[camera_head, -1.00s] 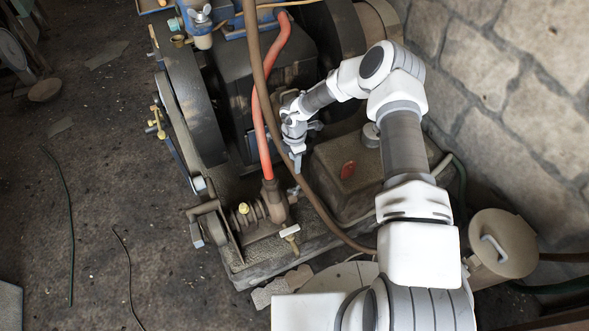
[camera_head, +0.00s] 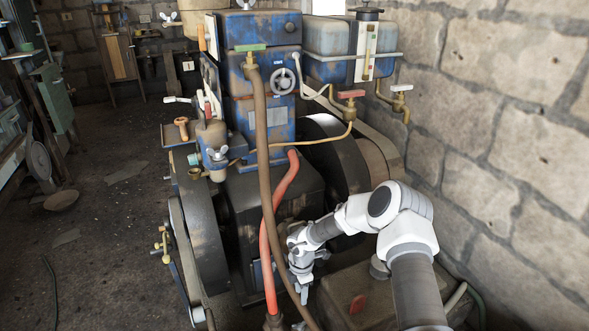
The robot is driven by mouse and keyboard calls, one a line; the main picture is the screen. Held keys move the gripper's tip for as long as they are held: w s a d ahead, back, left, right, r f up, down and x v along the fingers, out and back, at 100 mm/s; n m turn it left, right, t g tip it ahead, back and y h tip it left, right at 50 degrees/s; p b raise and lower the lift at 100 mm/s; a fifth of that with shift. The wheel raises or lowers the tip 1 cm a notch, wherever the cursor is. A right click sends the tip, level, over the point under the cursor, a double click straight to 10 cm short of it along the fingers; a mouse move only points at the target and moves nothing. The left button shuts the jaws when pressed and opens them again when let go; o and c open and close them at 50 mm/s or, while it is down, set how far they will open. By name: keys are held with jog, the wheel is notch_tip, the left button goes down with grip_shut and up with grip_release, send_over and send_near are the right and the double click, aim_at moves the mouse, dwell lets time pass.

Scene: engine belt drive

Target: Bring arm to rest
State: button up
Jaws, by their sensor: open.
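My arm (camera_head: 405,235) reaches up from the lower right and bends to the left over the engine. My gripper (camera_head: 304,290) hangs downward beside the brown hose (camera_head: 264,150) and the red hose (camera_head: 268,240), to the right of both. Its fingers are small in this view. It is open and I see nothing held in it. I cannot tell whether it touches the brown hose. The blue engine (camera_head: 255,75) stands behind my arm, with a dark flywheel (camera_head: 197,225) on its left side.
A stone wall (camera_head: 500,110) runs close along the right. A blue tank (camera_head: 333,50) and taps (camera_head: 400,100) stand above the engine's right side. A cabinet (camera_head: 118,55) is at the back left. The dark floor (camera_head: 100,240) on the left is mostly clear.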

jog(key=w+d+r+n+t, duration=0.1)
jog(key=w+r+n+t, duration=0.3)
jog(key=r, duration=0.5)
jog(key=w+r+n+t, duration=0.2)
jog(key=w+r+n, duration=0.4)
jog(key=r, duration=0.2)
notch_tip(320, 180, up, 20)
jog(key=s+a+n+t+y, duration=0.2)
jog(key=a+n+t+y, duration=0.1)
jog(key=n, duration=1)
jog(key=s+d+r+n+y, duration=0.1)
jog(key=s+r+n, duration=0.4)
jog(key=s+n, duration=0.25)
jog(key=s+d+r+n, duration=0.1)
jog(key=s+r+n, duration=0.5)
jog(key=s+n, duration=0.15)
jog(key=s+d+n+g+h, duration=0.1)
jog(key=s+d+n, duration=0.3)
jog(key=s, duration=0.4)
jog(key=s+d+f+n+g+h, duration=0.15)
jog(key=s+d+n, duration=0.25)
jog(key=s, duration=0.4)
jog(key=s+d+n+g+h, duration=0.1)
jog(key=s+d+n+h, duration=0.2)
jog(key=s, duration=0.5)
notch_tip(320, 180, up, 15)
jog(key=y+p, duration=0.1)
jog(key=p, duration=1.4)
jog(key=shift+w+n, duration=0.3)
